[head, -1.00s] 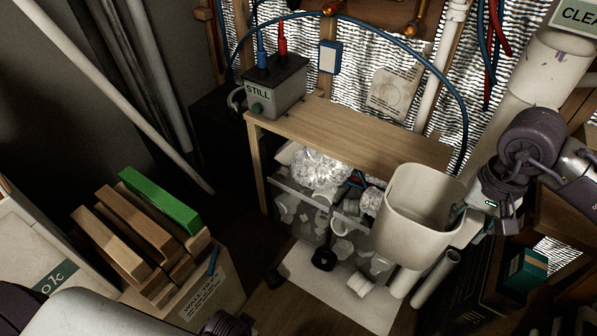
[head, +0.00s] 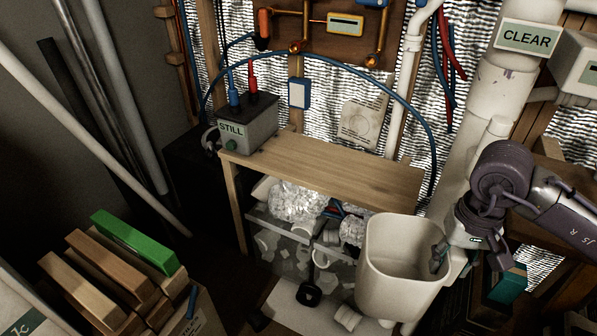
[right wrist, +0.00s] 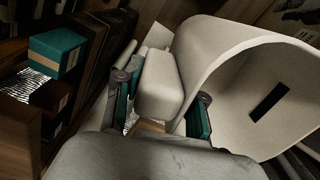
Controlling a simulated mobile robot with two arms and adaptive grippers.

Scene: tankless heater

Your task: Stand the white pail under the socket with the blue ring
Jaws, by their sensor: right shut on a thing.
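The white pail (head: 385,278) hangs upright at the right of the head view, in front of the wooden bench's right end. It looks empty; its inside shows. My right gripper (head: 442,258) is at its right side. In the right wrist view, the two teal-padded fingers (right wrist: 162,97) are shut on a thick pale grip block on the pail's outside, with the pail wall (right wrist: 225,40) beyond. A dark slot shows in that wall. I cannot make out a socket with a blue ring in either view. My left gripper is not in view.
A wooden bench (head: 330,165) carries a grey box labelled STILL (head: 245,128). Under it is a clear bin (head: 285,240) of white scraps. A wide pipe labelled CLEAR (head: 490,95) stands right. Wood blocks (head: 110,270) are at lower left. A blue hose (head: 385,82) arches over the bench.

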